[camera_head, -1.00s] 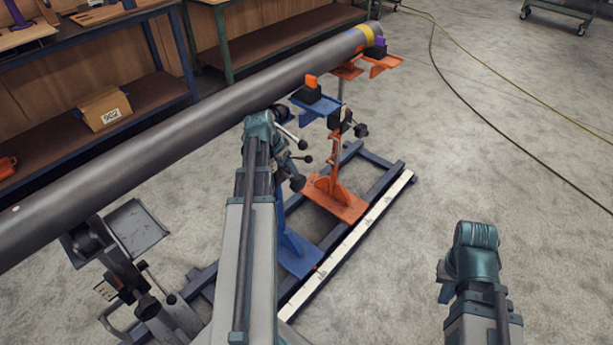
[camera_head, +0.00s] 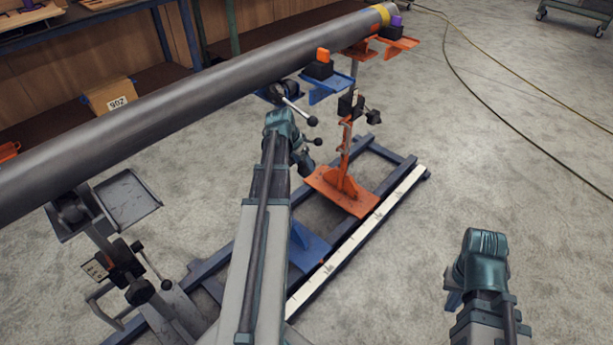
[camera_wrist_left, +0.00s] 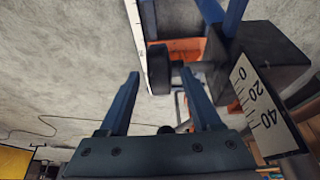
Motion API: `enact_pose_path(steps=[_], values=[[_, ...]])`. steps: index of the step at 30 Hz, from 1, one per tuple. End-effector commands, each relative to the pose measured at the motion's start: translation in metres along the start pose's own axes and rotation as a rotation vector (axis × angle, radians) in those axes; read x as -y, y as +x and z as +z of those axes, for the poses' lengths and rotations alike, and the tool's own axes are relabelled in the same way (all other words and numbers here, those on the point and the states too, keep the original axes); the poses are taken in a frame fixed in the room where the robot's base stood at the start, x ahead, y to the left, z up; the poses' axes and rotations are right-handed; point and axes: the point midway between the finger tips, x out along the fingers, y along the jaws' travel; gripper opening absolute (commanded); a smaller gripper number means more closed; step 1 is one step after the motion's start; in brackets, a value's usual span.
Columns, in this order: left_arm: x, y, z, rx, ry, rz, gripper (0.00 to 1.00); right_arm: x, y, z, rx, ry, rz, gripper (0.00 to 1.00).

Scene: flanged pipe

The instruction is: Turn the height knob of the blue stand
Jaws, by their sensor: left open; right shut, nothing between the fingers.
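The blue stand holds up the grey pipe (camera_head: 180,105). Its blue base (camera_head: 308,246) shows beside my left arm, and lever handles with black balls (camera_head: 312,121) stick out near its top. My left forearm hides most of its post. In the left wrist view, a round black knob (camera_wrist_left: 158,68) sits on a shaft from a dark block, beside a scale plate (camera_wrist_left: 265,108).
An orange stand (camera_head: 340,190) stands just behind the blue one on the same rail frame (camera_head: 400,165). A grey stand (camera_head: 125,265) is at the left under the pipe. Shelving with a cardboard box (camera_head: 110,95) lies beyond.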

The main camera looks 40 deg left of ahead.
Motion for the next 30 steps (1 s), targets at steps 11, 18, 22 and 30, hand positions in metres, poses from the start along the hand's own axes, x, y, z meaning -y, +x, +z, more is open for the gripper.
enact_pose_path(steps=[11, 18, 22, 30], values=[[0.000, 0.041, 0.000, 0.000, 0.000, 0.000, 0.65, 0.003, 0.038, -0.002, 0.000, -0.001, 0.004, 0.00], [0.000, 0.040, 0.000, 0.000, 0.000, 0.000, 0.65, 0.003, 0.037, -0.002, 0.000, -0.001, 0.004, 0.00], [0.000, 0.040, 0.000, 0.000, 0.000, 0.000, 0.43, 0.003, 0.037, -0.002, 0.000, -0.001, 0.004, 0.00], [0.000, 0.040, 0.000, 0.000, 0.000, 0.000, 0.00, 0.003, 0.037, -0.002, 0.000, -0.001, 0.004, 0.00]])
